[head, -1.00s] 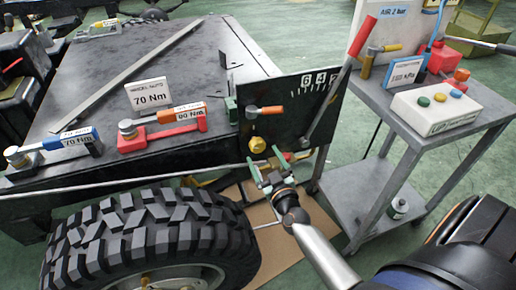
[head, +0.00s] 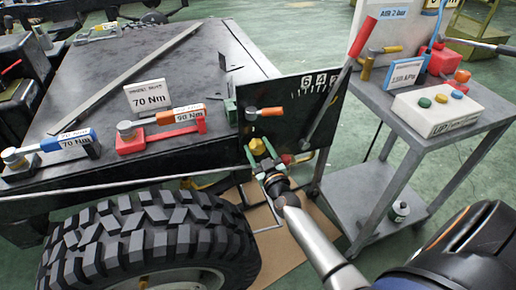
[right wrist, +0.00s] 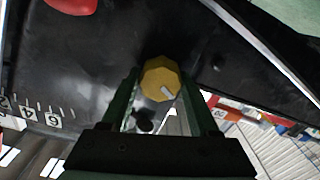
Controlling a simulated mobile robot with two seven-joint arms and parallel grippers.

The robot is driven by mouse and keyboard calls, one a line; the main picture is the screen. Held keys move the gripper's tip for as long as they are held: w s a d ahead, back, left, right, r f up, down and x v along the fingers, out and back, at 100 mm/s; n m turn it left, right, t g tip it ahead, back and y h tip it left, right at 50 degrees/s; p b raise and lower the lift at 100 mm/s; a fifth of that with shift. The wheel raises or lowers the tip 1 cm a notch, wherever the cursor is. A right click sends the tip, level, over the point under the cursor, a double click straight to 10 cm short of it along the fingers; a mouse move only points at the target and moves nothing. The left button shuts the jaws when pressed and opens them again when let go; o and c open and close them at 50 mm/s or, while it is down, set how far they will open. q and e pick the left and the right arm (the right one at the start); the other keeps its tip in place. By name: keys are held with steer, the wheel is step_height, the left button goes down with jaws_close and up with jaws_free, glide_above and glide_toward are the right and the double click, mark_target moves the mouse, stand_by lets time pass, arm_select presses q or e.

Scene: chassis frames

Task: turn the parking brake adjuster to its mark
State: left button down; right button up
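The adjuster looks to be the yellow faceted knob (head: 257,145) on the black upright panel (head: 285,98). In the right wrist view the knob (right wrist: 160,79) carries a short white pointer line toward its lower right. My right gripper (head: 261,152) is open, its green fingers reaching up to the knob. In the wrist view the fingertips (right wrist: 160,84) stand on either side of the knob's lower part; I cannot tell whether they touch it. No mark around the knob is clear to me. My left gripper is not in view.
A red-handled lever (head: 340,75) rises beside a numbered scale (head: 320,83) on the panel. An orange-handled tool (head: 264,112) sits just above the knob. A big tire (head: 150,240) is at lower left, and a grey cart (head: 425,150) stands at right.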

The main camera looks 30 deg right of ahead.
steer(key=c, duration=0.9)
steer(key=m, duration=0.3)
steer(key=shift+p, duration=0.4)
steer(key=m, duration=0.4)
steer(key=shift+d+m, duration=0.1)
steer(key=shift+m, duration=0.2)
steer(key=m, duration=0.3)
steer(key=shift+f+m, duration=0.1)
steer(key=shift+m, duration=0.6)
